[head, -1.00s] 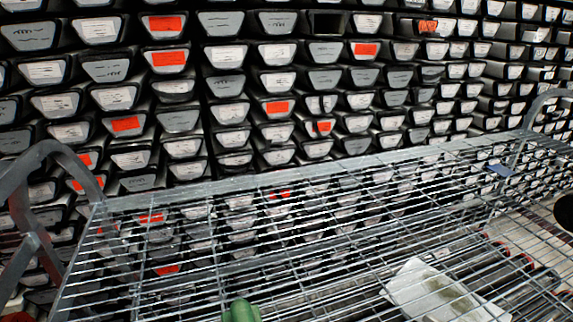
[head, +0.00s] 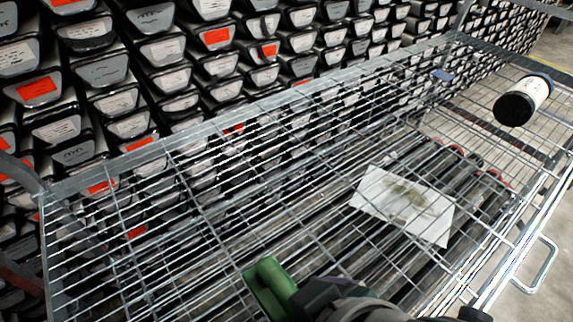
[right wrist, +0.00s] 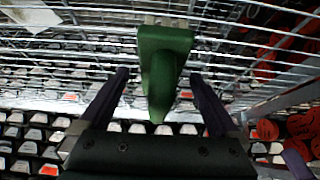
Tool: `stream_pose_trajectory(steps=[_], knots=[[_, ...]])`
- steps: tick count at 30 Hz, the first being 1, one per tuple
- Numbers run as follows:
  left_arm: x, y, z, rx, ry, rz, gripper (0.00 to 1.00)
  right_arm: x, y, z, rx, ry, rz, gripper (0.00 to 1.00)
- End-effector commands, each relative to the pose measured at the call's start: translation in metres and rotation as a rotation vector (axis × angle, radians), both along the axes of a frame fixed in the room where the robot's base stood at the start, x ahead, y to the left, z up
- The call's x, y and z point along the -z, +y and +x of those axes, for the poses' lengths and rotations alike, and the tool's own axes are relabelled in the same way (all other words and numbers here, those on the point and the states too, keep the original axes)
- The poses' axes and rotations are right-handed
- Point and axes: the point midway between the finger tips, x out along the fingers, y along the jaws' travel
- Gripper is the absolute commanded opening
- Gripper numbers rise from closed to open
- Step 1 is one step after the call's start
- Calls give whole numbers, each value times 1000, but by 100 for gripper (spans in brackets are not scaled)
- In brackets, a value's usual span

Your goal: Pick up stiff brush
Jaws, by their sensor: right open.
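The stiff brush appears to be the green object (head: 268,284) at the bottom middle of the head view, on or just above the wire shelf of the cart. In the right wrist view, the green brush (right wrist: 165,52) has a wide end at the top and narrows downward. My right gripper (right wrist: 159,76) is open, with one finger on each side of the brush's narrower part. Visible gaps separate both fingers from it. In the head view my right gripper (head: 308,292) is just right of the brush, partly hidden by my wrist. My left gripper is not in view.
A white sheet or bag (head: 404,205) lies on the wire cart (head: 250,102). A dark-capped white cylinder (head: 524,100) is at the right, and a small blue item (head: 442,75) is at the far rail. A rack of labelled core boxes (head: 140,100) stands behind the cart.

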Motion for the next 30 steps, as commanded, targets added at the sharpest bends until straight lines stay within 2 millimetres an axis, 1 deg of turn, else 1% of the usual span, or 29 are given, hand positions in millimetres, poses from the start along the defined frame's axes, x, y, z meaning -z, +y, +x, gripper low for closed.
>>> stream_pose_trajectory(steps=[1, 3, 6, 12, 14, 30], knots=[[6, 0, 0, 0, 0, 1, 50, 9, 3, 4, 1, 0, -1, 98], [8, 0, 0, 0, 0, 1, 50, 15, 5, 7, 0, -1, 1, 98], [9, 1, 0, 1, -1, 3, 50, 18, 7, 9, 0, 0, 0, 98], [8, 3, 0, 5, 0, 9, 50, 17, 7, 9, -1, 0, 1, 98], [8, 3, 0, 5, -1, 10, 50, 17, 7, 9, 0, -1, 1, 92], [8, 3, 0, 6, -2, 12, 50, 17, 6, 9, 0, 0, 0, 31]])
